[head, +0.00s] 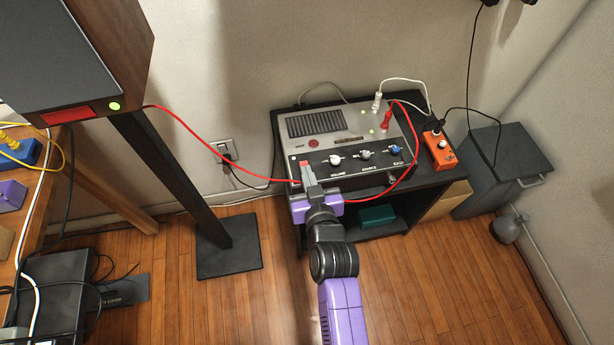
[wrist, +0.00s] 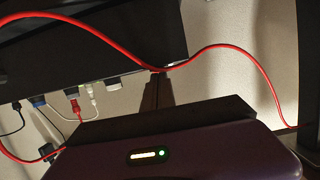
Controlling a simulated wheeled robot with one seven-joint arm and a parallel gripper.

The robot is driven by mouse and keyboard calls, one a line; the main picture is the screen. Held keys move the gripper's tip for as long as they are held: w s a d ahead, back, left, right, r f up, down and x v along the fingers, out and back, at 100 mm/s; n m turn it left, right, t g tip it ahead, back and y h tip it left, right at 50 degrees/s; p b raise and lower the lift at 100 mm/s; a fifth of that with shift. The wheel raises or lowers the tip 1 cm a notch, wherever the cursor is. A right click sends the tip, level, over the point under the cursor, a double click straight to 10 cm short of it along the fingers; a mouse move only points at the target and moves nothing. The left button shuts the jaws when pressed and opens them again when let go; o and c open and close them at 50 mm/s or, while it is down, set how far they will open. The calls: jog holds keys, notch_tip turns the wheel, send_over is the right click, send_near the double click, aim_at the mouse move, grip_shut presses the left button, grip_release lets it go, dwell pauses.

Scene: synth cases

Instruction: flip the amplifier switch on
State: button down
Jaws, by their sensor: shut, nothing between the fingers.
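The amplifier (head: 378,152) is a dark box with a silver top panel, a vent grille and a row of knobs along its sloped front. It sits on a black stand. My gripper (head: 306,168) is shut and empty at the left end of the amplifier's front panel, over or against it; I cannot tell whether it touches. The switch cannot be made out; the gripper covers that corner. In the wrist view my shut gripper fingers (wrist: 157,91) show as a dark narrow shape, beside a dark body (wrist: 110,40) with knobs and plugs at its edge.
A red cable (head: 185,128) runs from the speaker (head: 90,45) to near my gripper and loops along the amplifier's front. An orange box (head: 440,150) sits on the stand (head: 440,178) at right. A grey bin (head: 490,165) stands further right. Floor in front is clear.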

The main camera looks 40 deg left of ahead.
jog(key=shift+p, duration=0.3)
jog(key=shift+r+p, duration=0.55)
jog(key=shift+r, duration=0.25)
jog(key=shift+r, duration=0.2)
notch_tip(320, 180, up, 4)
jog(key=p, duration=0.3)
jog(key=shift+d+f, duration=0.1)
jog(key=shift+f, duration=0.05)
jog(key=f+v, duration=0.2)
jog(key=v, duration=0.8)
jog(key=shift+s+d+b, duration=0.25)
jog(key=shift+b, duration=0.1)
